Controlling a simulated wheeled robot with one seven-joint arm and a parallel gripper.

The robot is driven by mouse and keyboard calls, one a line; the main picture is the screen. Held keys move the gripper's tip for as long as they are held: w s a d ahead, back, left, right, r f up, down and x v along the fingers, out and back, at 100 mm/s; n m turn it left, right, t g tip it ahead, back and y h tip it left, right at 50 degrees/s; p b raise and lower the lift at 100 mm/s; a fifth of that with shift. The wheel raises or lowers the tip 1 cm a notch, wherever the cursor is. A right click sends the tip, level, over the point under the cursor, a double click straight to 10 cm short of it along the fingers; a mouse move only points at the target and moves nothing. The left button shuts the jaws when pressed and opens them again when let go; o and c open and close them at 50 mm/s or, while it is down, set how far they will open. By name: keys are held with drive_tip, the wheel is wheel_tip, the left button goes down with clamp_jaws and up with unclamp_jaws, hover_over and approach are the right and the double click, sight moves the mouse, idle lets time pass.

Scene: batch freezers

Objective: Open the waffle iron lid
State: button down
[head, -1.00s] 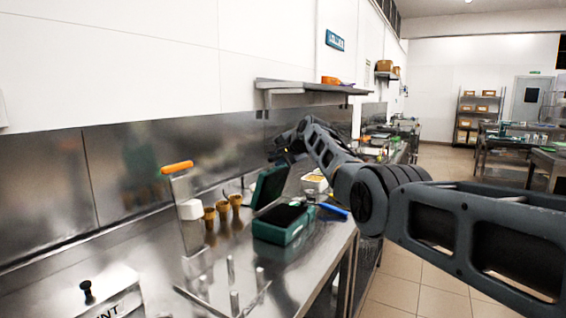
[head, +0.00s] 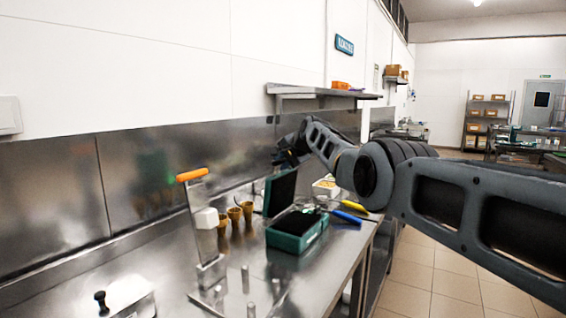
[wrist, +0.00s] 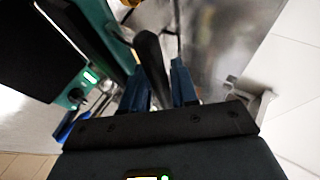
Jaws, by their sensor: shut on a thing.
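The waffle iron is dark green with a black plate; its base (head: 297,231) sits on the steel counter in the head view. Its lid (head: 280,192) stands raised, close to upright, at the back of the base; the lid (wrist: 98,30) also shows at the upper left of the wrist view. My gripper (head: 288,158) is at the lid's top edge. In the wrist view my gripper (wrist: 158,84) has its blue fingers on either side of the black lid handle (wrist: 150,55), shut on it. The exact contact is hidden in the head view.
Brown cones (head: 235,215) and a scraper with an orange handle (head: 192,175) stand left of the iron. A wall shelf (head: 318,92) hangs above.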

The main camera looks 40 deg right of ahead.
drive_tip(key=shift+r, duration=0.1)
drive_tip(key=c, duration=1.1)
unclamp_jaws()
drive_tip(key=shift+s, duration=0.15)
drive_tip(key=v, duration=0.7)
drive_tip(key=shift+s+r+b, duration=0.2)
drive_tip(key=shift+s+b, duration=0.05)
drive_tip(key=shift+b, duration=0.15)
